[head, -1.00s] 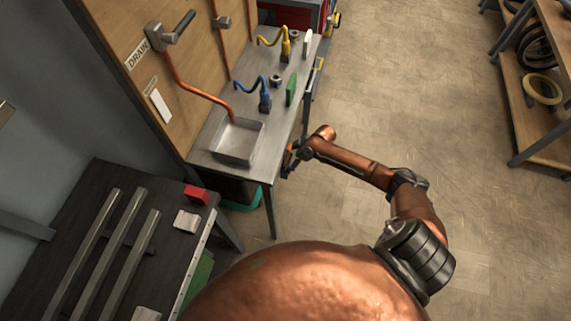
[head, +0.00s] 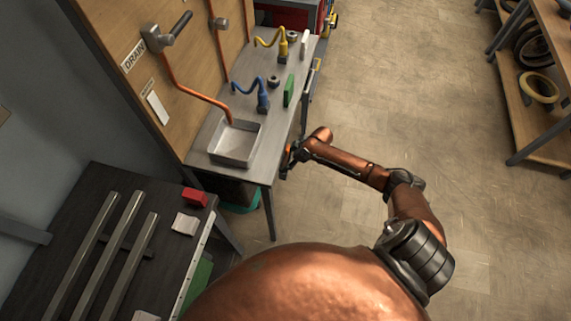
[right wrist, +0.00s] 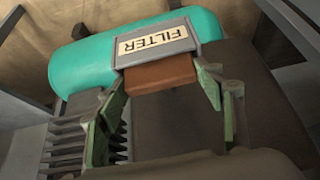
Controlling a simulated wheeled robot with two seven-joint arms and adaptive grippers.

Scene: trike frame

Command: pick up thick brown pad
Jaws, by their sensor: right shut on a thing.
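The thick brown pad (right wrist: 160,75) shows in the right wrist view as a brown block between the green-padded fingers of my right gripper (right wrist: 160,85). The gripper is shut on it, one finger at each side. The pad lies against the lower edge of a grey plate labelled FILTER (right wrist: 155,44) on a teal rounded body (right wrist: 82,66). In the head view my right gripper (head: 288,160) is at the front edge of the grey bench, and the pad cannot be made out there. My left gripper is not in view.
The grey bench (head: 262,165) carries a metal tray (head: 236,141), a blue tool (head: 263,97), a yellow tool (head: 283,47) and a green block (head: 288,91). A dark table (head: 140,180) with metal bars stands at lower left. The floor (head: 400,100) at right is clear.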

